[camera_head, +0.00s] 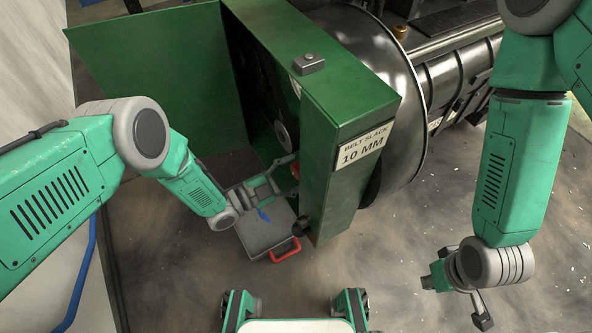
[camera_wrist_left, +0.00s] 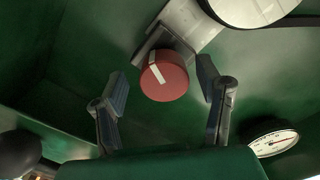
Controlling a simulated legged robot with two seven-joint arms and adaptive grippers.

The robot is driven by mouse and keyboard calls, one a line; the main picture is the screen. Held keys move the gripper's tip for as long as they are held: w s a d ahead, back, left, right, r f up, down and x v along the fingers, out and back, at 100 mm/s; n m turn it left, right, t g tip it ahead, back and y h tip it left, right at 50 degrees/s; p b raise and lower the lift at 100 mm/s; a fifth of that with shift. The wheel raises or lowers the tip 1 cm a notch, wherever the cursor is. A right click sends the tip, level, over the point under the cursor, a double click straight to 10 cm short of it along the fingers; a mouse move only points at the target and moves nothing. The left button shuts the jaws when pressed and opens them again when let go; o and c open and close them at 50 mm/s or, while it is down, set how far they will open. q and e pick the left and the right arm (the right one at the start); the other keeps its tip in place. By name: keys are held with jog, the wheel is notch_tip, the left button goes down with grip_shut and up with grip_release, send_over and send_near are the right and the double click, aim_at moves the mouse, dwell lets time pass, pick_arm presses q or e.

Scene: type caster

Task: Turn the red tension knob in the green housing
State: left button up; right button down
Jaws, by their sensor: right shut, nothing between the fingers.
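The red tension knob (camera_wrist_left: 163,82) shows in the left wrist view, round with a white stripe across its face, on a grey metal bracket inside the green housing (camera_head: 345,150). In the head view only a small red bit of the knob (camera_head: 295,171) shows beside the housing's edge. My left gripper (camera_head: 276,177) reaches into the housing's open side. Its two fingers are apart, one on each side of the knob in the left wrist view, with gaps to both. My right gripper (camera_head: 482,313) hangs at the lower right, shut and empty, away from the housing.
A dial gauge (camera_wrist_left: 273,142) sits at the lower right in the left wrist view. A label (camera_head: 361,151) on the housing reads "BELT SLACK 10 MM". A grey box with a red handle (camera_head: 285,255) stands below my left gripper. A large metal drum (camera_head: 405,95) stands behind.

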pick_arm(q)
jog(key=shift+r, duration=0.15)
jog(key=v, duration=1.2)
jog(key=shift+w, duration=0.15)
dwell(1.0)
